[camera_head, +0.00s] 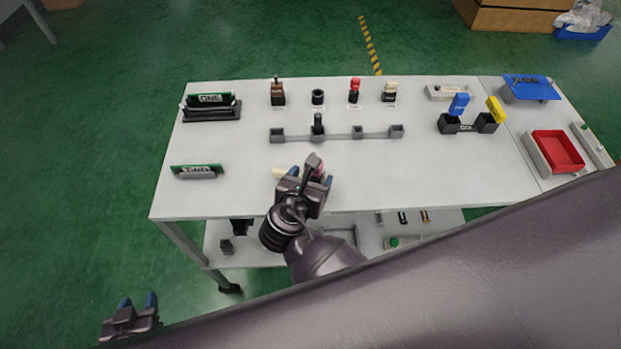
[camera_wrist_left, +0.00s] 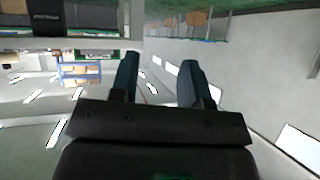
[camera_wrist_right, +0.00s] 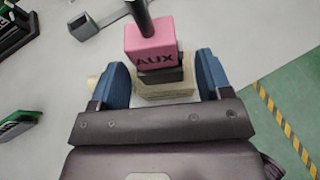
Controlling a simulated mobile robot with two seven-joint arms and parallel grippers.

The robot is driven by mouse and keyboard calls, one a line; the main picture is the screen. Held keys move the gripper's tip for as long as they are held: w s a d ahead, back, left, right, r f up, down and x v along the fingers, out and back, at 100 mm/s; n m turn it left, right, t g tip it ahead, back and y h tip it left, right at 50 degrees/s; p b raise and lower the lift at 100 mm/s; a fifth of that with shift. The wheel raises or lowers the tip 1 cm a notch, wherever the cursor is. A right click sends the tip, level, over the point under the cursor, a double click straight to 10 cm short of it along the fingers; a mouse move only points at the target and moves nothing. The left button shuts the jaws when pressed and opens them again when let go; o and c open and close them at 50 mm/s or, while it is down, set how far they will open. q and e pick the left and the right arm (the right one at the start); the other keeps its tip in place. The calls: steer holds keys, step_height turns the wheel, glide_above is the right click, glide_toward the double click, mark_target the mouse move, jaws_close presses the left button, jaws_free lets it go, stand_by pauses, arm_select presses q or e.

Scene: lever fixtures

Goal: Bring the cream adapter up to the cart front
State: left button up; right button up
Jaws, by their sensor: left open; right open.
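A cream piece (camera_head: 279,173), apparently the cream adapter, lies near the front middle of the white cart top (camera_head: 240,195), partly hidden by my right gripper. My right gripper (camera_head: 307,176) is open over it. In the right wrist view, a cream block (camera_wrist_right: 165,92) sits between the open fingers (camera_wrist_right: 158,85), with a pink AUX block (camera_wrist_right: 151,40) and dark stem just beyond it. Whether the fingers touch the cream block cannot be told. My left gripper (camera_head: 130,308) is open and empty, left of and below the cart; its fingers (camera_wrist_left: 157,80) show in the left wrist view.
A grey bar with sockets (camera_head: 340,134) lies behind my right gripper. Several small connectors, including a cream-topped one (camera_head: 390,90), stand along the back. Green boards (camera_head: 197,171) are at left. Blue and yellow levers (camera_head: 459,104) and a red tray (camera_head: 557,151) are at right.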

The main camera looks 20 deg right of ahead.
steer(key=shift+s+a+r+p, duration=0.35)
steer(key=shift+s+r+p, duration=0.1)
steer(key=shift+p, duration=0.25)
arm_select(q)
steer(key=shift+s+a+r+g+p, duration=0.15)
steer(key=shift+s+r+p, duration=0.25)
steer(key=shift+r+p, duration=0.55)
steer(key=shift+s+a+r+g+p, duration=0.15)
steer(key=shift+s+r+p, duration=0.4)
steer(key=shift+p, duration=0.6)
arm_select(e)
steer(key=v, duration=0.6)
steer(key=shift+a, duration=0.15)
arm_select(q)
steer(key=shift+w+d+r, duration=0.15)
arm_select(e)
steer(key=shift+s+f, duration=0.1)
steer(key=shift+f, duration=0.1)
